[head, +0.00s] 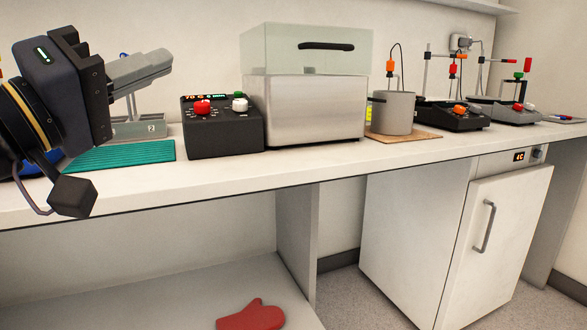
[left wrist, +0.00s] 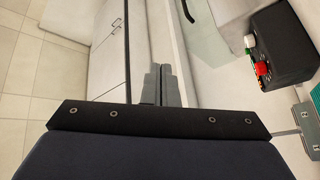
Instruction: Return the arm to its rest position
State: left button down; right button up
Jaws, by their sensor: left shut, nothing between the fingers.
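My left gripper (head: 163,62) is at the upper left of the head view, raised above the bench. Its grey fingers are closed together with nothing between them and point to the right. The left wrist view also shows the shut fingers (left wrist: 160,72) side by side, with the bench edge and the cabinet front beyond them. My right gripper is in neither view.
The white bench (head: 225,180) bears a black control box (head: 222,137), a steel bath with a clear lid (head: 315,110), a pot (head: 393,113) and stirrers. A teal mat (head: 125,156) lies below the left gripper. A red mitt (head: 250,315) lies on the lower shelf.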

pick_arm(q)
notch_tip(320, 180, down, 24)
jog(key=a+g+y+p, duration=0.2)
jog(key=g+y, duration=0.3)
jog(key=s+a+f+g+y, duration=0.25)
jog(key=s+f, duration=0.35)
jog(key=f, duration=0.5)
jog(key=s+a+f+g+y, duration=0.15)
jog(key=s+f+g, duration=0.25)
jog(key=s+f, duration=0.55)
notch_tip(320, 180, up, 36)
jog(key=w+p, duration=0.2)
jog(key=p, duration=3.7)
jog(key=shift+w+d+f, duration=0.25)
jog(key=shift+d, duration=0.05)
